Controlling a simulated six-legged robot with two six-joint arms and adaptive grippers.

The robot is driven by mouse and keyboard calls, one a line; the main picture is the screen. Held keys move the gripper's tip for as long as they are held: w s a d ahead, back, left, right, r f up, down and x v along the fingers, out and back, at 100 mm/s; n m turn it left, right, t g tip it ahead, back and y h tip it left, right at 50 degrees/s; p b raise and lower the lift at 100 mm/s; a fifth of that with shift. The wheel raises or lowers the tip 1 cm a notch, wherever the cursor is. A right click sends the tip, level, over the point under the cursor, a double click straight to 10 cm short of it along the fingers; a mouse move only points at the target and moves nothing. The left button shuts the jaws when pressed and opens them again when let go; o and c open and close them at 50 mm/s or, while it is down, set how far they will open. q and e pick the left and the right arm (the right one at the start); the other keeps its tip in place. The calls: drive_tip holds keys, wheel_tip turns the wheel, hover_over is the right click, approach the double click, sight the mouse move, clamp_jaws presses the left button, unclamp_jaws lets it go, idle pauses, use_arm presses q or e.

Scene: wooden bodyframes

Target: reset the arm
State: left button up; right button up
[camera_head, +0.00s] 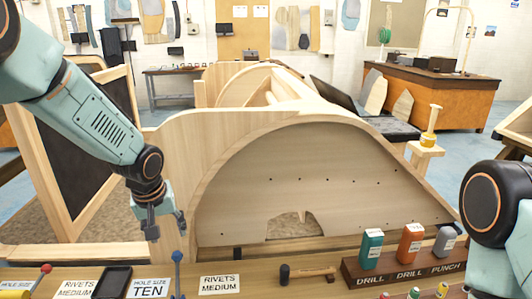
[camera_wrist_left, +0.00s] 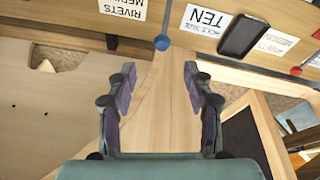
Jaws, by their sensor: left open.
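My left arm comes in from the upper left in the head view. Its gripper (camera_head: 165,232) points down in front of the wooden bodyframe (camera_head: 215,135), above the near bench edge. In the left wrist view the two fingers of this gripper (camera_wrist_left: 158,82) are apart, with nothing between them but pale wood behind. Part of my right arm shows at the right edge of the head view; its gripper is out of frame.
On the near bench lie a HOLE SIZE TEN card (camera_head: 148,288), a black phone-like device (camera_head: 111,282), a blue-knobbed lever (camera_head: 177,272) and a hammer (camera_head: 308,273). A wooden holder (camera_head: 400,270) carries DRILL, DRILL and PUNCH tools. A dark-panelled wooden frame (camera_head: 78,215) stands at left.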

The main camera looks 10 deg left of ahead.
use_arm(q)
drive_tip(key=s+d+f+m+b, duration=0.1)
drive_tip(key=s+d+f, duration=0.1)
drive_tip(key=f, duration=0.3)
drive_tip(key=s+d+f+m+t+h, duration=0.1)
drive_tip(key=s+d+f, duration=0.1)
drive_tip(key=s+f, duration=0.2)
drive_tip(key=s+d+f+m+t+b, duration=0.1)
drive_tip(key=s+d+f, duration=0.1)
drive_tip(key=f, duration=0.4)
drive_tip(key=shift+s+d+m+h+b, duration=0.15)
drive_tip(key=shift+s+d+m+b, duration=0.05)
drive_tip(key=shift+s, duration=0.25)
drive_tip(key=shift+s+d+m+h+b, duration=0.15)
drive_tip(key=shift+s+d+m, duration=0.05)
drive_tip(key=shift+s, duration=0.25)
drive_tip(key=s+f+g+b, duration=0.1)
drive_tip(key=s+f, duration=0.4)
drive_tip(key=s, duration=0.4)
drive_tip(key=s+f+g+b, duration=0.2)
drive_tip(key=s+f, duration=0.2)
drive_tip(key=s, duration=0.5)
drive_tip(key=s+f+g+y+b, duration=0.1)
drive_tip(key=s+f+g, duration=0.1)
drive_tip(key=s+f, duration=0.3)
drive_tip(key=s, duration=0.4)
drive_tip(key=shift+f+m, duration=0.35)
drive_tip(key=shift+m, duration=0.05)
